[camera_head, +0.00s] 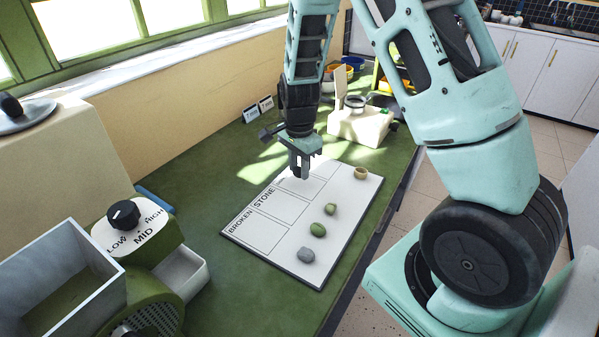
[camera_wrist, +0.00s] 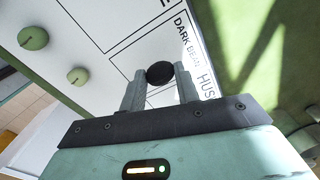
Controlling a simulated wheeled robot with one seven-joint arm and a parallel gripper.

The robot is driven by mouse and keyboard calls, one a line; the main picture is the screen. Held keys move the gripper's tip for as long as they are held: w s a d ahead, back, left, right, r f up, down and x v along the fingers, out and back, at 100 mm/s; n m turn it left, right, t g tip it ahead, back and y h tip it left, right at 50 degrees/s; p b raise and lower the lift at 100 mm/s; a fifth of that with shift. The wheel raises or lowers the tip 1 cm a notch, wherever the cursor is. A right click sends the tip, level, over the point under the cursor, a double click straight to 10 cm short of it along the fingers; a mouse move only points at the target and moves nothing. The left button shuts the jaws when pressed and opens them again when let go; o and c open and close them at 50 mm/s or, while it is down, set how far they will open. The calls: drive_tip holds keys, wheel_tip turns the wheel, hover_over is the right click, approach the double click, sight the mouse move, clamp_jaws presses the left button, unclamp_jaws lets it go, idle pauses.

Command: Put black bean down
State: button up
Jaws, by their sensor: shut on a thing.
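My gripper (camera_wrist: 160,88) is shut on the black bean (camera_wrist: 159,73), a dark round thing between the fingertips in the wrist view. In the head view my gripper (camera_head: 301,170) is over the far part of the white sorting board (camera_head: 322,247), and the bean is hidden there. The board has outlined boxes labelled BROKEN and STONE in the head view. I cannot tell whether the bean touches the board.
On the board's right side lie a grey stone (camera_head: 306,254), a green bean (camera_head: 318,229), a smaller green bean (camera_head: 330,209) and a tan ring-like piece (camera_head: 361,173). A green machine with a LOW-MID-HIGH dial (camera_head: 124,214) stands left. A cream scale-like device (camera_head: 360,124) stands behind.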

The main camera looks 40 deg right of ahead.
drive_tip(key=shift+f, duration=1.2)
drive_tip(key=shift+f, duration=0.15)
drive_tip(key=o, duration=1)
